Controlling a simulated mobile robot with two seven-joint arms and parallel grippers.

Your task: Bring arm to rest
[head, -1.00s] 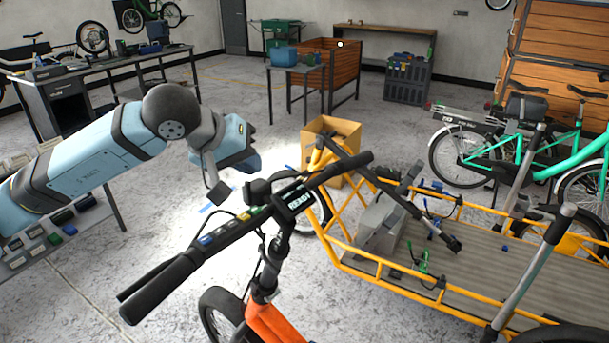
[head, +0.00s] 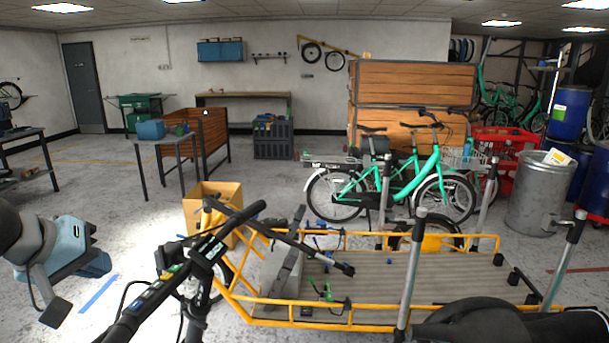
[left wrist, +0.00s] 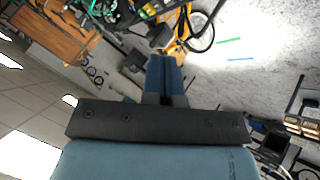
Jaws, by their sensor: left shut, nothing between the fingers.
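My left gripper (head: 98,266) shows at the left of the head view. It is light blue with dark blue fingers, hangs beside the cargo bike's handlebar (head: 202,252) and appears clear of it. In the left wrist view its fingers (left wrist: 165,72) are together, with nothing between them. Most of my left arm lies outside the head view. My right gripper does not show.
The cargo bike's yellow-railed bed (head: 400,270) fills the lower middle, with upright grey posts. A cardboard box (head: 205,205) stands behind the handlebar. A green bike (head: 400,180), a metal bin (head: 540,195) and a small table (head: 165,138) stand farther back. Open floor lies left.

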